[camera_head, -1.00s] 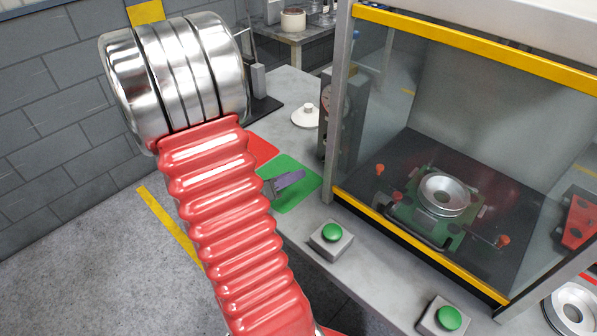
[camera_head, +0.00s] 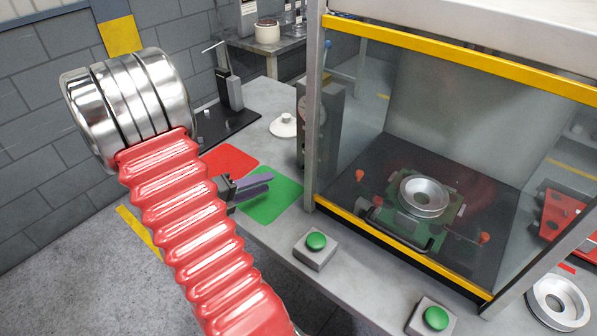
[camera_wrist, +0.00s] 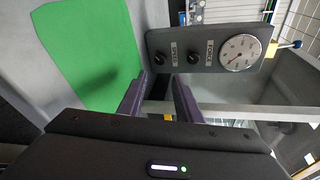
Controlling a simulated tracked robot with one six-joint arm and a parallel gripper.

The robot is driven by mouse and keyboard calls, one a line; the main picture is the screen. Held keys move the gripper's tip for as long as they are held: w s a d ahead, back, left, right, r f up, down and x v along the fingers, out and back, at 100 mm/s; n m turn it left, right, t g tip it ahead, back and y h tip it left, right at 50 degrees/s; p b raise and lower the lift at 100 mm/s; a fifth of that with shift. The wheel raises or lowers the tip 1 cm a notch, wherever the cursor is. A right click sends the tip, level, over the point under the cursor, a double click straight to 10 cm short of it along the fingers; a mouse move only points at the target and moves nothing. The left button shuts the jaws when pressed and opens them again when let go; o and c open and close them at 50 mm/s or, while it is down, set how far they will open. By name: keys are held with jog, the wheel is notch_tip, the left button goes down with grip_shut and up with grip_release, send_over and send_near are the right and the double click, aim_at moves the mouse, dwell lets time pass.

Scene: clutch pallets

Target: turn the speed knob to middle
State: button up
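A grey control panel (camera_wrist: 218,66) shows ahead in the wrist view, turned on its side, with two small black knobs and a round dial. The left knob (camera_wrist: 158,59) has a small label beside it that seems to read SPEED, so I take it as the speed knob; its pointer angle is too small to tell. The other knob (camera_wrist: 192,58) sits nearer the dial. In the head view the panel (camera_head: 328,125) stands edge-on beside the glass enclosure. My gripper (camera_wrist: 161,80) is open and empty, with purple fingers apart, short of the panel. It also shows in the head view (camera_head: 262,184), above the green mat.
A green mat (camera_head: 283,204) and a red mat (camera_head: 228,160) lie on the bench. The glass enclosure with a yellow-edged frame (camera_head: 345,212) stands at the right. Green buttons (camera_head: 316,241) line the bench front. A white round part (camera_head: 284,127) lies left of the panel.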

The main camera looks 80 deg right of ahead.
jog(key=shift+s+d, duration=0.1)
jog(key=shift+x, duration=6.8)
jog(key=shift+c, duration=0.4)
jog(key=c, duration=0.7)
jog(key=shift+m, duration=0.3)
jog(key=m+t, duration=0.2)
jog(key=m, duration=0.1)
jog(key=shift+s+m, duration=0.2)
jog(key=shift+m, duration=0.1)
jog(key=shift+s+a+m+t+h, duration=0.1)
jog(key=shift+m+t+h, duration=0.2)
jog(key=shift+m+t, duration=0.4)
jog(key=shift+s+a+m+t+h, duration=0.15)
jog(key=shift+m+t+h, duration=0.2)
jog(key=shift+m, duration=0.55)
jog(key=shift+w, duration=0.1)
